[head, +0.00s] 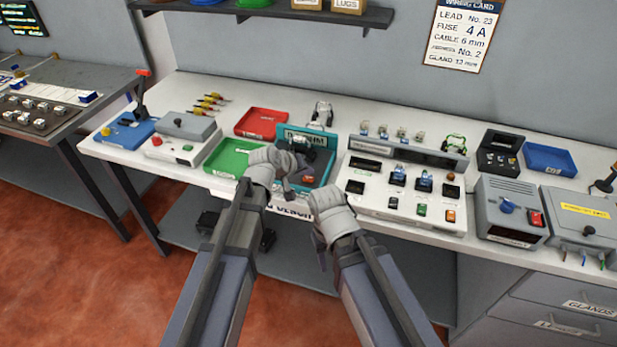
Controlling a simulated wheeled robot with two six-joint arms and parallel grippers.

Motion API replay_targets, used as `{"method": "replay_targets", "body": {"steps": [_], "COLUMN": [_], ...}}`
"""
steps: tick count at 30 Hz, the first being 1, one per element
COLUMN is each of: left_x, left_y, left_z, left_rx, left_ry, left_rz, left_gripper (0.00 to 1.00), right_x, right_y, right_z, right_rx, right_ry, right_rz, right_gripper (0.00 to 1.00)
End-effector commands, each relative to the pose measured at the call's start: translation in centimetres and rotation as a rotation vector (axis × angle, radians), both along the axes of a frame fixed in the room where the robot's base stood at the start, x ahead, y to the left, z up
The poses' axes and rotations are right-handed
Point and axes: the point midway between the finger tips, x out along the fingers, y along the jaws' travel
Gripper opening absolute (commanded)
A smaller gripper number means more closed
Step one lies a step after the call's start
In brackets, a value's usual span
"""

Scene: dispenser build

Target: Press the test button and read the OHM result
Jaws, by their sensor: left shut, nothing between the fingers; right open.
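A teal unit (329,150) stands at the middle of the bench, with lettering ending in "OHM" along its back edge. Dark parts and a small orange-red piece (307,179) show inside it. I cannot make out a result or tell which part is the test button. My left gripper (289,184) is shut and empty over the teal unit's near left part and hides some of it. I cannot tell whether it touches anything. My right gripper (319,244) is open, lower and nearer, by the bench's front edge, its fingers partly hidden by my wrist.
A green tray (228,158) and red tray (262,123) lie left of the teal unit. A white panel (375,209) with several modules stands to its right. A grey box with a red knob (157,141) is farther left. A wiring card (463,37) hangs above.

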Motion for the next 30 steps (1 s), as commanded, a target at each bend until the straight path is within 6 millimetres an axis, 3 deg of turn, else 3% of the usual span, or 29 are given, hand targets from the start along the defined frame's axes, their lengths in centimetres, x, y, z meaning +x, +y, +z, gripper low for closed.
{"method": "replay_targets", "body": {"steps": [5,19,30], "left_x": [0.0,0.0,0.0], "left_y": [0.0,0.0,0.0], "left_z": [0.5,4.9,5.0], "left_rx": [0.000,0.000,0.000], "left_ry": [0.000,0.000,0.000], "left_rz": [0.000,0.000,0.000], "left_gripper": [0.00,0.00,0.00], "right_x": [0.0,0.0,0.0], "right_y": [0.0,0.0,0.0], "right_z": [0.5,4.9,5.0], "right_rx": [0.000,0.000,0.000], "right_ry": [0.000,0.000,0.000], "right_rz": [0.000,0.000,0.000], "right_gripper": [0.50,0.50,0.50]}}
